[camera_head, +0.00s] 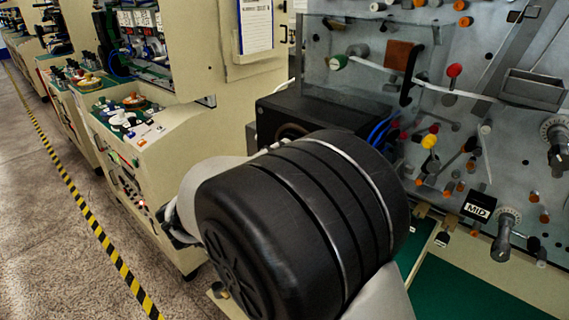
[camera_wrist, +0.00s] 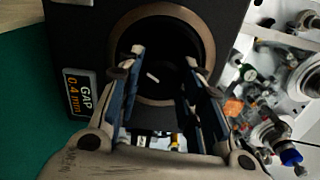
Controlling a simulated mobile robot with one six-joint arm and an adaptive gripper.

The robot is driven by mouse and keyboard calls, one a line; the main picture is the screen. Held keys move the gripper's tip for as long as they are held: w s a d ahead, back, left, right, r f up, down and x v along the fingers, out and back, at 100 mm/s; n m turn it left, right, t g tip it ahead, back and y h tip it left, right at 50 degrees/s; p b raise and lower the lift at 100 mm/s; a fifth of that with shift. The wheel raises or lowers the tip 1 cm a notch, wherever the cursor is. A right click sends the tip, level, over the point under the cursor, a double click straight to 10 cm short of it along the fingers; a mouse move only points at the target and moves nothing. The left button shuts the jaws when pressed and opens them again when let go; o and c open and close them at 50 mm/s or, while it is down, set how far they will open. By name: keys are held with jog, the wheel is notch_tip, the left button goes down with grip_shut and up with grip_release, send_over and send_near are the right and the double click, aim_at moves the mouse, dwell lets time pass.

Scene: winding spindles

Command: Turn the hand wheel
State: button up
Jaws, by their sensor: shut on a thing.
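The hand wheel (camera_wrist: 153,76) shows in the wrist view as a dark round part with a short white mark, inside a brownish ring on the front of a black box (camera_wrist: 84,30). My gripper (camera_wrist: 164,56) has its two fingers on either side of the wheel, shut on it. The wheel's edges are too dark to make out clearly. A label on the box reads "GAP 0.4 mm" (camera_wrist: 80,93). In the head view, the black box (camera_head: 320,112) stands behind my large black arm joint, which hides my gripper and most of the box's front.
A grey panel (camera_head: 445,45) with knobs, pegs and a white strip stands right of the box. A lever with a "MID" label (camera_head: 478,207) sits at lower right. Green surface (camera_head: 455,285) lies below. Cream machines line the left, beside a striped floor line (camera_head: 85,210).

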dwell(0.3)
jog(key=o, duration=1.1)
jog(key=shift+c, duration=0.2)
jog(key=v, duration=1.2)
